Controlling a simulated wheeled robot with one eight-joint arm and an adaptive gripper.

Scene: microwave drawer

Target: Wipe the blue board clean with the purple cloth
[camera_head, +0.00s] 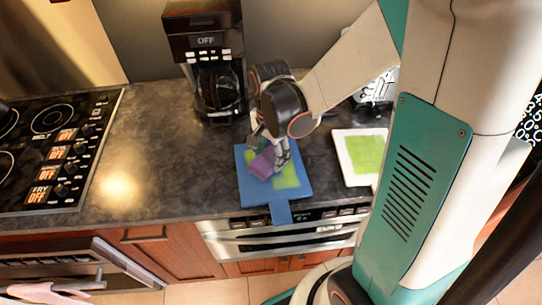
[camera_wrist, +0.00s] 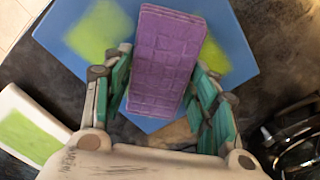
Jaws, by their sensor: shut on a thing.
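The blue board (camera_head: 303,191) lies on the dark counter, its handle over the front edge. Yellow-green smears (camera_head: 287,178) mark it. My gripper (camera_head: 270,152) is above the board, shut on the purple cloth (camera_head: 262,165). In the wrist view the cloth (camera_wrist: 165,58) is a thick, quilted block between the green-padded fingers of my gripper (camera_wrist: 162,80). There the blue board (camera_wrist: 240,42) shows behind it, with one smear (camera_wrist: 97,38) to the left and another (camera_wrist: 213,58) to the right. The cloth hides the board's middle. I cannot tell whether the cloth touches the board.
A white board (camera_head: 345,172) with a green patch lies right of the blue board. A coffee maker (camera_head: 205,50) stands at the back, and a stove (camera_head: 45,150) is at the left. The counter (camera_head: 165,150) between stove and blue board is clear.

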